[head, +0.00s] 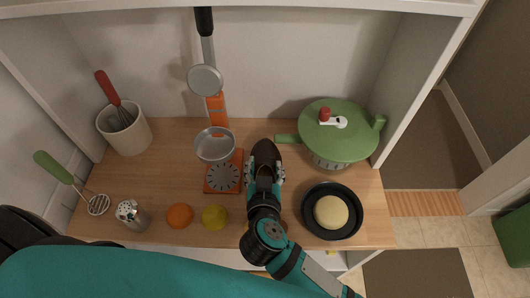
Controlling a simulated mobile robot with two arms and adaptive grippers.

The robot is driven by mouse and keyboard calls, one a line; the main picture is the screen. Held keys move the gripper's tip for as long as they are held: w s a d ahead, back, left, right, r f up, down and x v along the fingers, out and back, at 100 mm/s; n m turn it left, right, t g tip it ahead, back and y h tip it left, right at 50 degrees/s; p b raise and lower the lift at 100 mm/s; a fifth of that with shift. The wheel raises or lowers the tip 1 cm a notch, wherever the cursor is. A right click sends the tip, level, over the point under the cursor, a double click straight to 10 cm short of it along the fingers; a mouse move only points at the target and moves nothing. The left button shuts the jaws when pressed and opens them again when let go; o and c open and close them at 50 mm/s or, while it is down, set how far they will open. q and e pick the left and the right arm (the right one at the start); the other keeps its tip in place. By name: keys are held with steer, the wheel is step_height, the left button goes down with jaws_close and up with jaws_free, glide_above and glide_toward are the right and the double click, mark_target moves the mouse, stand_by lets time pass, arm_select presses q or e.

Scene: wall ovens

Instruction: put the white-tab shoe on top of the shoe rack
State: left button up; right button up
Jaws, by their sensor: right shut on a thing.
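A dark brown shoe (266,152) is in the middle of the head view, above or on the wooden top (160,160) of a white unit. My right gripper (265,172) is shut on the shoe, with its fingers on either side. The gripper hides the near part of the shoe, and no white tab can be made out. Whether the shoe touches the wood cannot be told. I cannot tell for sure whether this wooden-topped unit is the shoe rack. My left gripper is not in view.
Right of the shoe are a green lidded pot (345,135) and a black pan (315,229). Left are an orange kitchen scale (222,180), a lemon (214,217), an orange (180,215), a shaker (131,213) and a utensil crock (126,134). White panels bound the sides and back.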

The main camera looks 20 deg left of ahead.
steer(key=p+v, duration=0.6)
steer(key=v, duration=0.1)
steer(key=r+p+v, duration=0.1)
steer(key=p+v, duration=0.2)
steer(key=shift+r, duration=0.15)
steer(key=shift+s+d+r+p, duration=0.1)
steer(key=shift+s+d+p, duration=0.1)
steer(key=shift+s+p, duration=0.25)
